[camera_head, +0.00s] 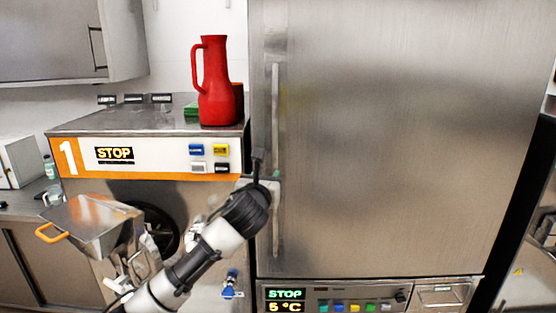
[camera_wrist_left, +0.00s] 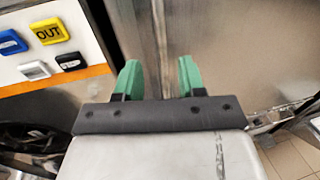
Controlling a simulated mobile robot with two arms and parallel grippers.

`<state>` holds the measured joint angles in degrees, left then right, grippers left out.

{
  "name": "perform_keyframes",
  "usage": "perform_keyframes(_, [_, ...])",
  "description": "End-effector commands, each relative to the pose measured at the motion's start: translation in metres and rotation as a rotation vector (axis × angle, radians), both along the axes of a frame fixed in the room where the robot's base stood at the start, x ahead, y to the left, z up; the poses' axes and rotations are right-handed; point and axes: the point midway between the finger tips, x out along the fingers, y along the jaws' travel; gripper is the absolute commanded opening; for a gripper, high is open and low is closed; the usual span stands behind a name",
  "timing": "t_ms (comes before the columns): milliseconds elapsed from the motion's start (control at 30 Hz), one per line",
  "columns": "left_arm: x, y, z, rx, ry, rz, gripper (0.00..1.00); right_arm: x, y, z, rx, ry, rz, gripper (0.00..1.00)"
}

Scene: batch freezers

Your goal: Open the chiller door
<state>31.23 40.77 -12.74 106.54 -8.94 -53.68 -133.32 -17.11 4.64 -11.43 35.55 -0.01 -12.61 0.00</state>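The chiller door (camera_head: 400,140) is a large brushed steel panel, and it looks shut. Its long vertical handle (camera_head: 275,110) runs along the door's left edge. My left gripper (camera_head: 266,168) is at the handle, around its middle height. In the left wrist view my left gripper (camera_wrist_left: 159,78) has its two green fingers spread apart. The handle (camera_wrist_left: 160,40) shows as a vertical bar between and beyond the fingers, with gaps on both sides. Whether it lies fully within the fingers is unclear. My right gripper is in neither view.
A batch freezer marked 1 (camera_head: 130,157) stands left of the chiller, with a red jug (camera_head: 214,90) on top. A steel hopper with an orange handle (camera_head: 90,222) juts out from its front. A control panel (camera_head: 340,298) showing 5 °C lies below the chiller door.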

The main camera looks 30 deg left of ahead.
Motion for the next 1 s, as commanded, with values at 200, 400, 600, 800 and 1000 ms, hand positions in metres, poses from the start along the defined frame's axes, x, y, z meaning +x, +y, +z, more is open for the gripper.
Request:
perform_keyframes(200, [0.039,0.014,0.004,-0.007,0.001,0.001,0.4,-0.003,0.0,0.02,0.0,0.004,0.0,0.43])
perform_keyframes(400, [0.066,0.024,0.002,-0.007,0.001,0.0,0.4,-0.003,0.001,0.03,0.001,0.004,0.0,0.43])
perform_keyframes(600, [0.079,0.029,0.001,-0.004,0.0,-0.001,0.4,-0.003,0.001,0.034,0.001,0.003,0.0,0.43])
perform_keyframes(800, [0.081,0.03,-0.001,-0.003,0.0,-0.001,0.4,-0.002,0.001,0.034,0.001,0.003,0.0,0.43])
perform_keyframes(1000, [0.081,0.029,-0.001,-0.003,0.0,-0.002,0.3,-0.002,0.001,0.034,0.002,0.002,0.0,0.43])
